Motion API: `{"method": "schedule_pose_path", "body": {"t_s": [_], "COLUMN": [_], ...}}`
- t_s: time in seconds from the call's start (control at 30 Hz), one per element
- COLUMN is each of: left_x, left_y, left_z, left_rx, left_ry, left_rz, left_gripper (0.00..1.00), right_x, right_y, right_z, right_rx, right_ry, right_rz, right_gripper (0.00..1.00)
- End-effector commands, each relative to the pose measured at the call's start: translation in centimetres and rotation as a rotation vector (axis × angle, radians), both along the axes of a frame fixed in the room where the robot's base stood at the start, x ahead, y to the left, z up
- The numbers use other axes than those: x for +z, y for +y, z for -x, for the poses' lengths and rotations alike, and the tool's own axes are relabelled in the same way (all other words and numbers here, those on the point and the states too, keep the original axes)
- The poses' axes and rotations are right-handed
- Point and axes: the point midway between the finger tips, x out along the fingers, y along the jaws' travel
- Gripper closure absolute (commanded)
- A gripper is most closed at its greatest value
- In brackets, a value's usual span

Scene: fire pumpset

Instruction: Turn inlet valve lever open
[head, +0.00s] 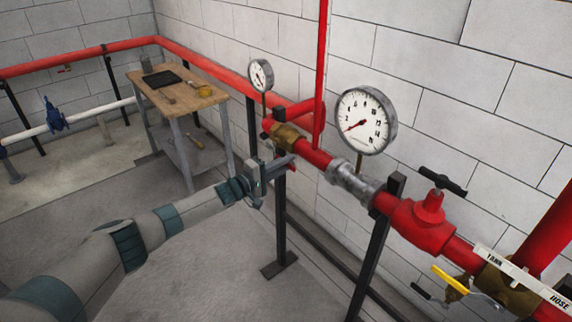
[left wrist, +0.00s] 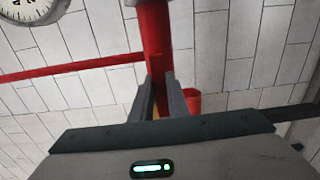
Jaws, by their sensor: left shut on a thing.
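My left gripper (head: 272,171) reaches in from the left to just below the brass valve body (head: 287,137) on the red pipe. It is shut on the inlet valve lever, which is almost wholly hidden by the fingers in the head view. In the left wrist view the two dark fingers of my left gripper (left wrist: 160,102) stand close together, with only a sliver of yellow lever (left wrist: 156,113) between them. The red pipe (left wrist: 155,40) runs behind the fingertips. My right gripper is not in view.
A large gauge (head: 364,120) and a smaller gauge (head: 261,76) stand above the pipe. A red valve with a black handle (head: 442,180), a yellow lever (head: 450,280) and a TANK/HOSE label (head: 522,279) are to the right. A workbench (head: 178,96) stands behind; black posts support the pipe.

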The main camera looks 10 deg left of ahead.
Motion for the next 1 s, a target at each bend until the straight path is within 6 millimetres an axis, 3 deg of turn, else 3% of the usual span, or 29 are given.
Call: {"method": "schedule_pose_path", "body": {"t_s": [0.03,0.1,0.63,1.0], "left_x": [0.2,0.2,0.0,-0.2], "left_y": [0.0,0.0,0.6,3.4], "left_z": [-0.1,-0.1,0.6,4.1], "left_rx": [0.001,0.001,0.002,0.001], "left_ry": [0.000,-0.001,0.000,0.000], "left_rz": [0.005,0.004,0.001,0.001], "left_gripper": [0.78,0.66,0.66,0.66], "right_x": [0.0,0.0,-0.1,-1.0], "right_y": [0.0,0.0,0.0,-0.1], "right_z": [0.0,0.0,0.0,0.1], "right_rx": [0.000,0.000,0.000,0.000], "right_ry": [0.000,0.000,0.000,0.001], "right_rz": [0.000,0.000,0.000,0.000], "right_gripper": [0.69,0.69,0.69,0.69]}}
